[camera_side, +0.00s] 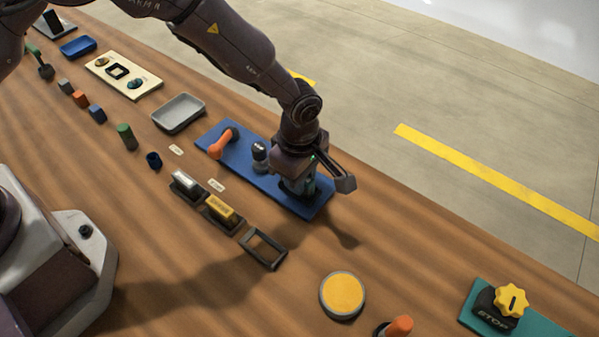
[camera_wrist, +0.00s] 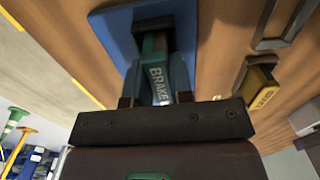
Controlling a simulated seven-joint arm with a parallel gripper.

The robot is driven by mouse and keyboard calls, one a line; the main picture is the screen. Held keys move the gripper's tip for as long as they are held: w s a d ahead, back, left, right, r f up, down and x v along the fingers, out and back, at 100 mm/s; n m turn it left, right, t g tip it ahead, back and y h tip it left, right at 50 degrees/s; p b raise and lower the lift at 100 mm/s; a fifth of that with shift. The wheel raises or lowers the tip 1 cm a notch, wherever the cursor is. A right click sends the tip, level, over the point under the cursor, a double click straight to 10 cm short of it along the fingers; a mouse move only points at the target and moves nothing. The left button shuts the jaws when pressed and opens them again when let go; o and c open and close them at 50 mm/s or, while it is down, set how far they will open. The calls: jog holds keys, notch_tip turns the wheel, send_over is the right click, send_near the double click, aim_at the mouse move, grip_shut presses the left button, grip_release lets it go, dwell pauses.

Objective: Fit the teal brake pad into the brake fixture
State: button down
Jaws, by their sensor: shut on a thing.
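The teal brake pad (camera_wrist: 158,80), with BRAKE lettered on it, shows in the wrist view between the jaws of my gripper (camera_wrist: 156,99), which is shut on it. The pad's far end meets or overlaps the dark brake fixture (camera_wrist: 153,22) on the blue board (camera_wrist: 113,25). I cannot tell how deep it sits. In the side view my gripper (camera_side: 297,186) points down over the right end of the blue board (camera_side: 240,170). There my gripper hides most of the pad and fixture.
An orange-handled lever (camera_side: 222,143) and a black knob (camera_side: 260,150) stand on the board's left part. A white block (camera_side: 186,183), a yellow block (camera_side: 220,208) and an empty dark frame (camera_side: 264,248) lie in front. A grey tray (camera_side: 179,112) is left of the board.

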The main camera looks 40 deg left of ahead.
jog(key=shift+f, duration=0.1)
dwell(0.7)
jog(key=c, duration=0.5)
grip_release()
jog(key=shift+r, duration=3.5)
